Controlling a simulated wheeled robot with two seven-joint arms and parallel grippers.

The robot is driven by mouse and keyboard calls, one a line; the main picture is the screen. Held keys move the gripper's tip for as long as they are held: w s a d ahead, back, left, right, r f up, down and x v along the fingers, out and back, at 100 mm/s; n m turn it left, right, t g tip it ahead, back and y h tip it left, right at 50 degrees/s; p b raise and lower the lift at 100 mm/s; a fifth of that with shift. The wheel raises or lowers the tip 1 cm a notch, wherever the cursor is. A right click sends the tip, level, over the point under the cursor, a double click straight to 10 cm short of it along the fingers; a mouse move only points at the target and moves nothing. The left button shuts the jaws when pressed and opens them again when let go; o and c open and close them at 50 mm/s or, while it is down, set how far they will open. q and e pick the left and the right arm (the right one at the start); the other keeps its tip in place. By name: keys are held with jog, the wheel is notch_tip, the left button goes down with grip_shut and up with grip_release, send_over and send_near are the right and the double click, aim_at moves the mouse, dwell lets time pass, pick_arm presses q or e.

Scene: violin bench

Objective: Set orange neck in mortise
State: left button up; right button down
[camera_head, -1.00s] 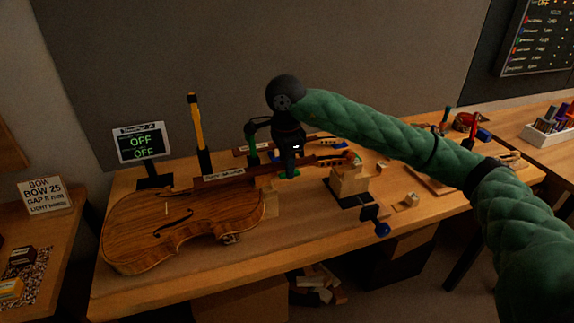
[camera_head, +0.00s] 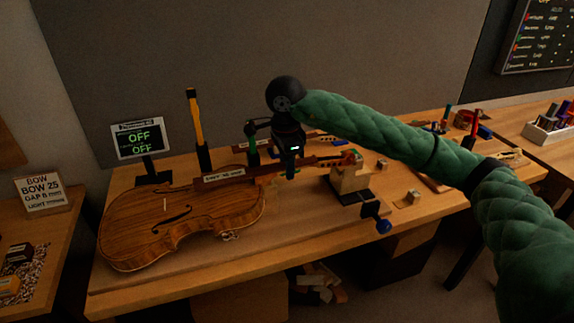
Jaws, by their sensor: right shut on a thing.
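The violin body (camera_head: 160,230) lies flat at the left of the bench. A dark-fingerboard neck (camera_head: 322,160) with a white label (camera_head: 224,174) runs from over the body's right end to a reddish-orange scroll at its right. My right gripper (camera_head: 291,172) points down and is shut on this neck at mid length, hiding part of it. The neck's heel sits at or just above the body's right end; I cannot tell whether it is in the mortise. My left gripper is not in view.
A block stand (camera_head: 350,180) on a dark base is under the scroll end. Another neck (camera_head: 318,139) lies behind. A display reading OFF (camera_head: 140,139) and a yellow-and-black upright tool (camera_head: 196,128) stand at the back left. Small blocks lie at the right. The front strip is clear.

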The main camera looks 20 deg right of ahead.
jog(key=shift+f+b, duration=0.4)
jog(key=shift+f, duration=0.1)
dwell(0.3)
jog(key=shift+b, duration=0.4)
dwell(0.4)
jog(key=c, duration=1)
grip_release()
jog(key=shift+c, duration=0.2)
jog(key=shift+r, duration=0.15)
jog(key=shift+a+r+b, duration=0.1)
jog(key=shift+r+b, duration=0.7)
jog(key=shift+r, duration=3)
